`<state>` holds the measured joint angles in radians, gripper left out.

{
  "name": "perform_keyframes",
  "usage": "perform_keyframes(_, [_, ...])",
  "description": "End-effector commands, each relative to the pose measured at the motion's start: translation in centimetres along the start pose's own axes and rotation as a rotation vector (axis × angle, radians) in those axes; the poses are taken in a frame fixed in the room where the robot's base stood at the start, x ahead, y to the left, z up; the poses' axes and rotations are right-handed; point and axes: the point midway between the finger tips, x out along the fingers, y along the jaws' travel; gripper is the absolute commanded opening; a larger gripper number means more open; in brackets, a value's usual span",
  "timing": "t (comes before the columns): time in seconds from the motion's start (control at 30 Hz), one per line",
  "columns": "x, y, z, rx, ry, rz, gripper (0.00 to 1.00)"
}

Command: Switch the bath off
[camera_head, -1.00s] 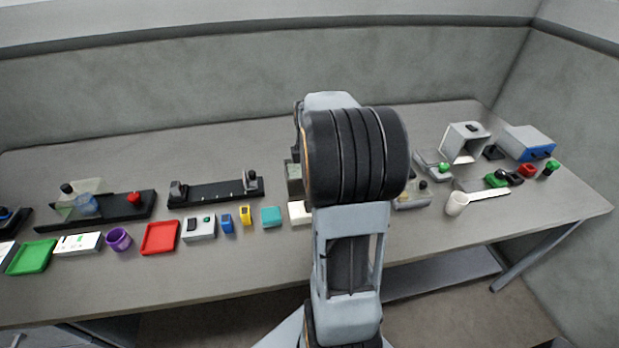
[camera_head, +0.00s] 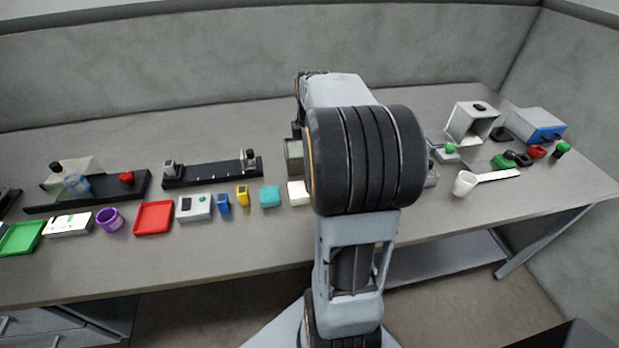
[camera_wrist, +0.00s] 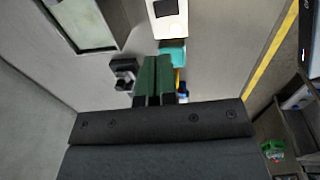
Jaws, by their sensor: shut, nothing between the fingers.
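A grey-green open-topped box (camera_head: 294,156), which looks like the bath, stands mid-table, partly hidden behind my arm. In the wrist view a box with a pale green inside (camera_wrist: 88,32) shows at the top left, cut by the frame edge. A white box (camera_head: 299,193) stands in front of it; in the wrist view the white box (camera_wrist: 170,22) has a dark patch on top. I cannot make out which part is the switch. My gripper (camera_wrist: 153,68) has green fingers, shut and empty, pointing toward the teal block (camera_wrist: 172,50). In the head view my arm hides it.
A teal block (camera_head: 270,196), yellow piece (camera_head: 243,195) and blue piece (camera_head: 223,204) stand left of the white box. A black rail fixture (camera_head: 212,172) lies behind them. A white cup (camera_head: 464,183) and several devices are at the right. Bare table lies along the front.

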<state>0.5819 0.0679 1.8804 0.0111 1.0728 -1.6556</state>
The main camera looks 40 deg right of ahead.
Motion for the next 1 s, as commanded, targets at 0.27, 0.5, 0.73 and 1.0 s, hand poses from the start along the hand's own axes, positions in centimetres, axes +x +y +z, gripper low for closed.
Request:
perform_keyframes(0.27, [4.9, -0.1, 0.0, 0.000, 0.001, -0.006, 0.00])
perform_keyframes(0.5, [9.2, -0.1, 0.0, 0.000, 0.000, -0.004, 0.00])
perform_keyframes(0.73, [11.9, 0.0, 0.0, 0.000, 0.000, -0.003, 0.00])
perform_keyframes(1.0, [13.1, 0.0, 0.0, 0.000, 0.000, 0.000, 0.00])
